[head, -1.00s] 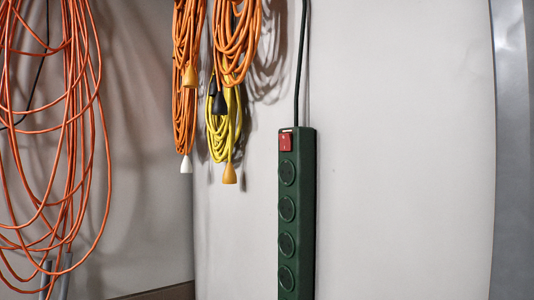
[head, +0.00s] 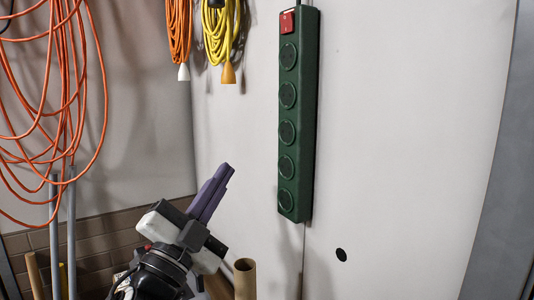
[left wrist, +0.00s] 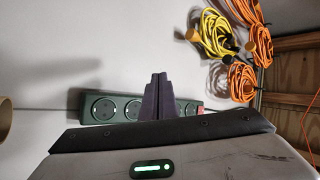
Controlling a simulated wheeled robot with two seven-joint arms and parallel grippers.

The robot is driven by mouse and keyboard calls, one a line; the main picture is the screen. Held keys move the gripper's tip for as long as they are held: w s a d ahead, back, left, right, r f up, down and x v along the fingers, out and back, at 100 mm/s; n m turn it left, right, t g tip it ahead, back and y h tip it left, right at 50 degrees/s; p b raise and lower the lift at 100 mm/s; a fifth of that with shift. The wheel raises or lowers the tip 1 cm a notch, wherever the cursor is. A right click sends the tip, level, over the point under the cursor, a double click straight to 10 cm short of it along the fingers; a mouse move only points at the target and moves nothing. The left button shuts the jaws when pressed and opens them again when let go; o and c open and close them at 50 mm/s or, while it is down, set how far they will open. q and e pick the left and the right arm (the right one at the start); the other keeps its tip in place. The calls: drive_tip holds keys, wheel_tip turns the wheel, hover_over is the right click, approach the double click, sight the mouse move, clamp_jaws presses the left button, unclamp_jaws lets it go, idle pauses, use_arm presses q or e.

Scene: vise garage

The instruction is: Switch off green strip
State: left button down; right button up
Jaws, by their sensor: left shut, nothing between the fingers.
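The green power strip (head: 298,115) hangs upright on the white wall in the head view, with several round sockets in a column. Its red switch (head: 287,22) is at the top end. In the left wrist view the strip (left wrist: 75,103) lies sideways behind my fingers, with the red switch (left wrist: 197,111) just right of them. My left gripper (head: 222,178) is shut and empty, its purple fingers together and pointing up, left of and below the strip's middle in the head view. The wrist view shows the fingers (left wrist: 158,92) covering part of the strip. My right gripper is not in view.
Orange cords (head: 70,100) hang at the left, and yellow (head: 220,35) and orange coils hang left of the strip. A cardboard tube (head: 245,280) stands by my left gripper. A dark hole (head: 341,255) shows in the wall.

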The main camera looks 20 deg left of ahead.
use_arm(q)
drive_tip(key=s+d+r+m+g+h, duration=0.35)
drive_tip(key=r+m+h, duration=0.3)
drive_tip(key=m, duration=0.35)
drive_tip(key=s+d+r+m+g+h, duration=0.3)
drive_tip(key=r+m+g+h, duration=0.3)
drive_tip(key=m, duration=0.4)
drive_tip(key=s+d+r+m+g+h, duration=0.3)
drive_tip(key=r+m+h, duration=0.3)
drive_tip(key=r+m, duration=0.3)
drive_tip(key=a+r+m+t+y, duration=0.2)
drive_tip(key=a+r+t+y, duration=0.1)
drive_tip(key=a+y, duration=0.6)
drive_tip(key=shift+a+r+t, duration=0.15)
drive_tip(key=shift+a+t, duration=0.3)
drive_tip(key=shift+a, duration=0.05)
drive_tip(key=p, duration=0.2)
approach(286, 17)
drive_tip(key=x, duration=0.6)
drive_tip(key=shift+w+d, duration=0.15)
drive_tip(key=shift+w, duration=0.05)
